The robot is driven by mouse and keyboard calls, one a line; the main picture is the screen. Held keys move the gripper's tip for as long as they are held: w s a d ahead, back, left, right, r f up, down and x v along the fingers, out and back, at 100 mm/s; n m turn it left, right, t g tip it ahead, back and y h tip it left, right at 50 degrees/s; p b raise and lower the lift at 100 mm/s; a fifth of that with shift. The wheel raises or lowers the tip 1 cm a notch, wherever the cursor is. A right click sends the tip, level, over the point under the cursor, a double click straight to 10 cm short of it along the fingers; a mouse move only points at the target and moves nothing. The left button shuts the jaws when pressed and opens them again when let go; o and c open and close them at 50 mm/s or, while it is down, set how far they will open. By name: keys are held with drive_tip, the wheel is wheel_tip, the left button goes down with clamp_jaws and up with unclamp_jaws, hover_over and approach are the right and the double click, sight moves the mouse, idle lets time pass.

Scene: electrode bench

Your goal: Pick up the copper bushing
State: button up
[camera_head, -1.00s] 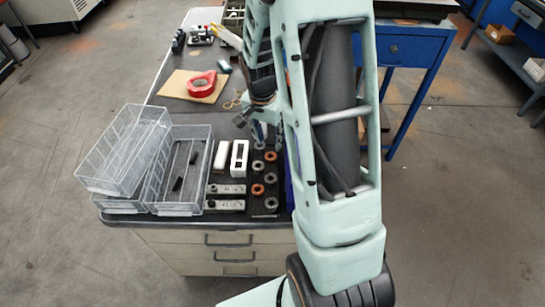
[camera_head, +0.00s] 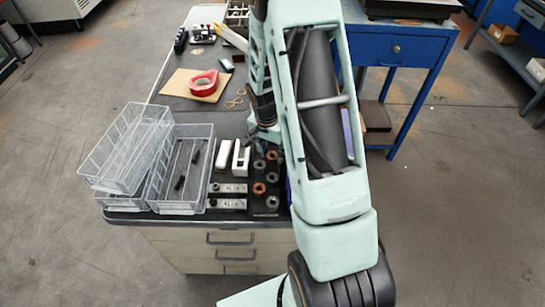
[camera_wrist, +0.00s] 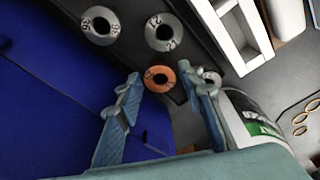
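In the wrist view, a copper bushing (camera_wrist: 159,79), an orange-brown ring with dark markings, lies on a dark strip between and beyond my fingertips. My gripper (camera_wrist: 161,84) is open, with one finger on each side of it in the picture; I cannot tell how much height separates them. A grey bushing (camera_wrist: 210,77) is partly hidden by the right finger. In the head view, two copper bushings show, one farther back (camera_head: 271,155) and one nearer the front (camera_head: 259,188), among grey ones; my arm hides the gripper.
Grey bushings (camera_wrist: 164,31) (camera_wrist: 100,25) lie close by. A white can with a green label (camera_wrist: 256,125) stands beside the right finger. A blue surface (camera_wrist: 50,110) fills the left. Clear bins (camera_head: 180,208), a white slotted block (camera_head: 241,160) and red tape (camera_head: 203,83) are on the bench.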

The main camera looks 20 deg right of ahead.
drive_tip(key=shift+c, duration=0.5)
clamp_jaws()
drive_tip(key=shift+r, duration=0.15)
wheel_tip(320, 180, up, 18)
idle(0.4)
